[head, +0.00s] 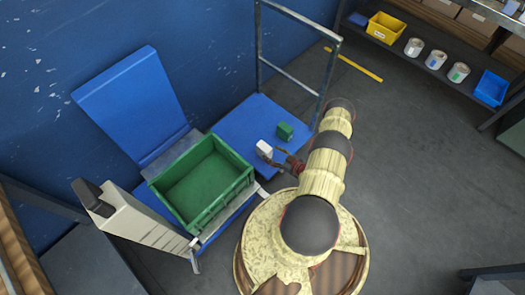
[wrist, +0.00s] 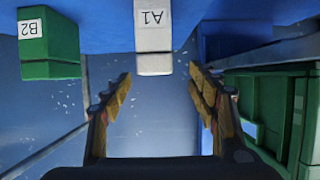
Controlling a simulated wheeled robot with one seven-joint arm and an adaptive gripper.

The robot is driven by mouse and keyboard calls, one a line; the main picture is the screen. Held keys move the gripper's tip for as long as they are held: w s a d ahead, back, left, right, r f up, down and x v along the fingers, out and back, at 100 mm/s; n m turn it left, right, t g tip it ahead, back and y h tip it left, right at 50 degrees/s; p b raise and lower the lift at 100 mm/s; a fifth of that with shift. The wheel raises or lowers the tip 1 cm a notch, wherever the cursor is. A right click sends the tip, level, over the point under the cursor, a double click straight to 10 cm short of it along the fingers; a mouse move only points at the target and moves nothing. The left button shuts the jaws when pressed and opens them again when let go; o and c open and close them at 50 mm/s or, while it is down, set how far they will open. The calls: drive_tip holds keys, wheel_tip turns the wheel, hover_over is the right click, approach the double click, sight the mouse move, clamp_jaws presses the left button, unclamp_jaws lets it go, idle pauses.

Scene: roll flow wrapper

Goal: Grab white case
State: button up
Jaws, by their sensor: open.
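The white case (head: 264,149) stands on the blue platform (head: 235,128) in the head view, just ahead of my gripper (head: 293,163). In the wrist view the white case (wrist: 153,45) carries an upside-down label reading A1 and is at the upper middle. My gripper (wrist: 160,88) is open and empty there, one finger on each side. The white case lies beyond the fingertips, roughly in line with the gap between them, and it does not look held.
A green case (head: 285,131) stands close by on the same platform; its label reads B2 in the wrist view (wrist: 48,50). A green crate (head: 205,184) is to the left. A metal rail frame (head: 292,45) rises behind. Shelves (head: 455,70) stand at upper right.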

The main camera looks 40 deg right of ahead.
sight(264, 149)
drive_tip(key=b+x, duration=0.1)
drive_tip(key=x, duration=0.1)
drive_tip(key=shift+w+f, duration=0.25)
drive_tip(key=shift+w, duration=0.05)
drive_tip(key=x, duration=0.1)
drive_tip(key=b+x, duration=0.2)
drive_tip(key=x, duration=0.1)
drive_tip(key=shift+d+f, duration=0.3)
drive_tip(key=shift+f, duration=0.05)
drive_tip(key=shift+w+f+b, duration=0.1)
drive_tip(key=shift+w+b, duration=0.25)
drive_tip(key=shift+w, duration=0.1)
drive_tip(key=c, duration=0.3)
drive_tip(key=c, duration=1.1)
